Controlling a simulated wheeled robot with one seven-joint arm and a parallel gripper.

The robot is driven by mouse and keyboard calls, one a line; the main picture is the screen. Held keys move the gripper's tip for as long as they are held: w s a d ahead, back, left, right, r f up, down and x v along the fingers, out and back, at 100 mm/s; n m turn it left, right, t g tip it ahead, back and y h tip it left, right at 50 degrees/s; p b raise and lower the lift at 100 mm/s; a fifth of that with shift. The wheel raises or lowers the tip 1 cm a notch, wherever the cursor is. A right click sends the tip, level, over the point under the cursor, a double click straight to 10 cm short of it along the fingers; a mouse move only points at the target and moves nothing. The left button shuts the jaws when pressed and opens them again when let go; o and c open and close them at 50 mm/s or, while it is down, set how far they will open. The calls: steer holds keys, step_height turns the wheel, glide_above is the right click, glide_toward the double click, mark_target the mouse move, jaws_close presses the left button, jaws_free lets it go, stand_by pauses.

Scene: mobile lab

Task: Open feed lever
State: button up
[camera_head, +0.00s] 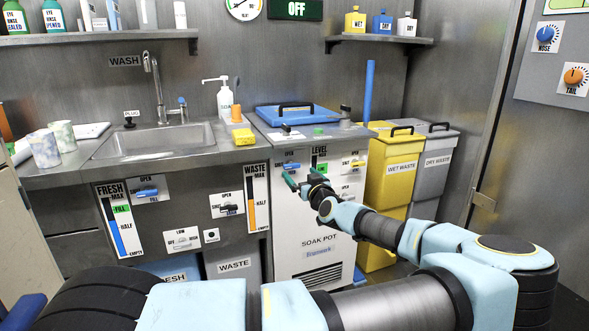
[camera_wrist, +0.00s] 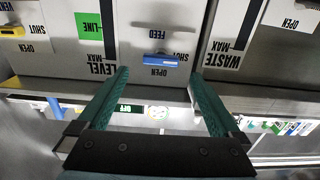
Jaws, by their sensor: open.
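The feed lever (camera_head: 291,165) is a small blue handle on the upper front of the white soak pot cabinet (camera_head: 312,230). In the wrist view, which is upside down, the lever (camera_wrist: 160,61) lies horizontal, with FEED, OPEN and SHUT marked around it. SHUT is beside its right end there. My gripper (camera_head: 303,178) is in front of the cabinet, just below the lever. Its green fingers (camera_wrist: 158,77) are spread wide, one toward each side of the lever, with nothing between them. I see no contact with the lever, but the exact gap is unclear.
A green level strip (camera_head: 322,167) and a yellow lever (camera_head: 356,164) are right of the feed lever. A blue lid (camera_head: 297,115) rests on the cabinet top. A sink (camera_head: 155,141) is at left, yellow (camera_head: 397,165) and grey (camera_head: 437,160) bins at right.

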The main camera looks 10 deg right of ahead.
mark_target(293, 167)
steer(key=shift+w+a, duration=0.2)
steer(key=shift+w, duration=1.15)
steer(key=shift+w+a, duration=0.2)
steer(key=shift+w, duration=1.1)
steer(key=c, duration=1.3)
steer(key=m+b, duration=0.1)
steer(key=b, duration=0.1)
steer(key=shift+f+m+b, duration=0.3)
steer(key=shift+f+b, duration=0.05)
steer(key=shift+r+m+b, duration=0.1)
steer(key=shift+m+b, duration=0.65)
steer(key=shift+m, duration=0.05)
steer(key=shift+r+m, duration=0.2)
steer(key=shift+m, duration=0.2)
steer(key=o, duration=1.3)
